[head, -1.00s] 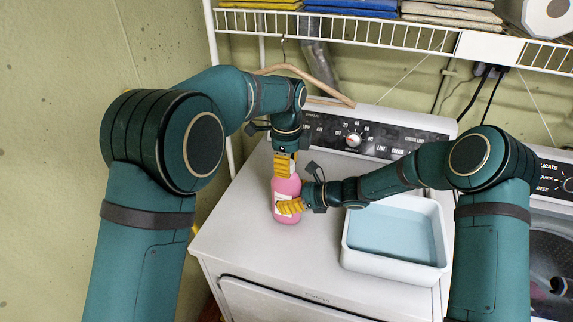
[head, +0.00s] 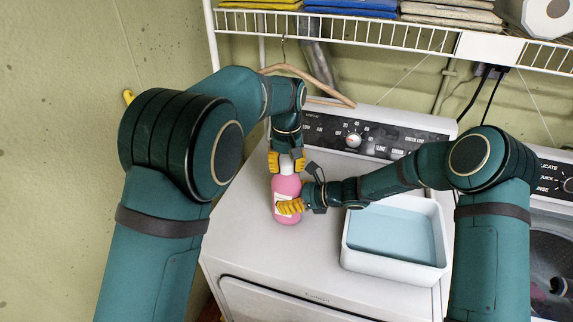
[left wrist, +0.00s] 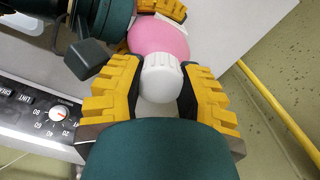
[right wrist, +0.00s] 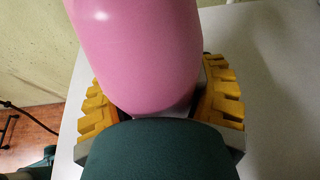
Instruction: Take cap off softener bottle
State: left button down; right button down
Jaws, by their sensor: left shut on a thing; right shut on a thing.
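The pink softener bottle (head: 286,205) stands upright on the white dryer top, with a pale label on its front. Its white cap (left wrist: 161,78) is at the top, between the yellow fingers of my left gripper (head: 287,161), which is shut on it from above. My right gripper (head: 291,207) is shut around the bottle's lower body from the right. The bottle's pink body also fills the upper part of the right wrist view (right wrist: 140,50). The left wrist view shows the cap next to the bottle's pink shoulder (left wrist: 158,38). I cannot tell whether the cap is still seated.
A white tub (head: 441,235) with a pale blue inside stands to the right of the bottle. The control panel (head: 375,140) is behind. A wooden hanger (head: 310,75) hangs from the wire shelf (head: 370,32) above. The dryer's front area is clear.

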pick_arm(q)
jog(key=n, duration=1.7)
jog(key=shift+n, duration=0.4)
jog(key=n, duration=0.4)
jog(key=shift+n, duration=0.4)
jog(key=shift+r, duration=0.25)
jog(key=shift+r, duration=0.85)
jog(key=shift+r, duration=0.1)
